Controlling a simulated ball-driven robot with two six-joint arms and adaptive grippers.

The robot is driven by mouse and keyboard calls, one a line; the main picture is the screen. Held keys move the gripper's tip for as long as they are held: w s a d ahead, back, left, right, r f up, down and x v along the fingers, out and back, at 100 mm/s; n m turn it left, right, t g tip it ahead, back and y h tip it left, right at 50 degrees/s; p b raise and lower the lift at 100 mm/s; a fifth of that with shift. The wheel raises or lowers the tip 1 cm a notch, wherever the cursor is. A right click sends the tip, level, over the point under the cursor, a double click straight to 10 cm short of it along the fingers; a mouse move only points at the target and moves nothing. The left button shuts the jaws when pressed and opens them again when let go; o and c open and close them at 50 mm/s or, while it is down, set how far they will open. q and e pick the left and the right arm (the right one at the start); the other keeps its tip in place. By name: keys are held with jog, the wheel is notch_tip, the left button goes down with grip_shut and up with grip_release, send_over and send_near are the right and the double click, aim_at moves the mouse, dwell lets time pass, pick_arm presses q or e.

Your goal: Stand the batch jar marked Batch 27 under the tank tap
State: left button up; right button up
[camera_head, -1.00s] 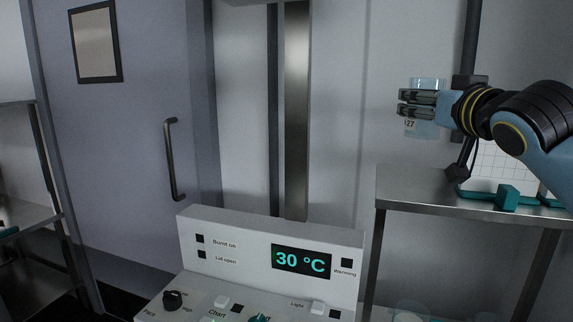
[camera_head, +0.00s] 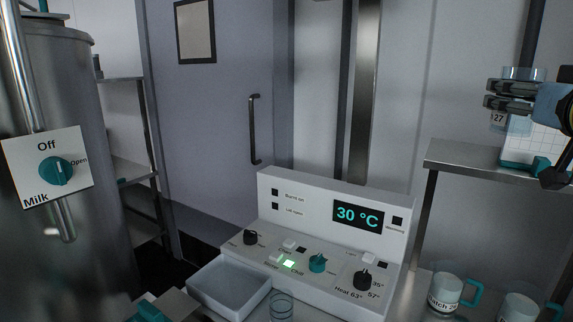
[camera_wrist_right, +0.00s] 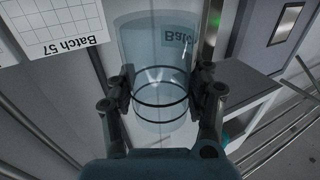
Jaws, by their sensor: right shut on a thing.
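My right gripper (camera_head: 510,97) is shut around a clear batch jar (camera_head: 519,126) and holds it up in the air at the right, above the steel shelf. Its label reads 27 in the head view. In the right wrist view the jar (camera_wrist_right: 152,60) sits between the fingers (camera_wrist_right: 163,91) and its label is partly seen. The tank (camera_head: 75,110) stands at the far left. Its tap pipe (camera_head: 64,218) hangs down below a teal Milk knob (camera_head: 56,171).
A white control panel (camera_head: 330,205) showing 30 °C stands in the middle. A grey tray (camera_head: 230,287) and a small glass (camera_head: 282,308) are in front. Jars with teal handles (camera_head: 447,292) stand lower right, one marked Batch. A steel shelf (camera_head: 470,162) is at the right.

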aim_at(501, 132)
jog(key=a+f, duration=0.1)
jog(key=f, duration=0.1)
jog(key=f+n+y+b, duration=0.1)
jog(key=a+f+y, duration=0.1)
jog(key=f, duration=0.1)
jog(key=shift+w+a+f+b, duration=0.3)
pick_arm(q)
notch_tip(501, 132, down, 12)
jog(key=s+b, duration=0.1)
jog(key=b, duration=0.9)
jog(key=shift+f+g, duration=0.2)
jog(key=shift+g, duration=0.1)
pick_arm(e)
jog(key=s+a+f+n+g+y, duration=0.1)
jog(key=s+a+f+n+y, duration=0.2)
jog(key=s+a+f, duration=0.3)
jog(key=s+a+f+n+g+y, duration=0.1)
jog(key=s+a+f+n+y, duration=0.2)
jog(key=f, duration=0.9)
jog(key=s+a+y, duration=0.3)
jog(key=shift+a, duration=0.2)
jog(key=shift+r, duration=0.1)
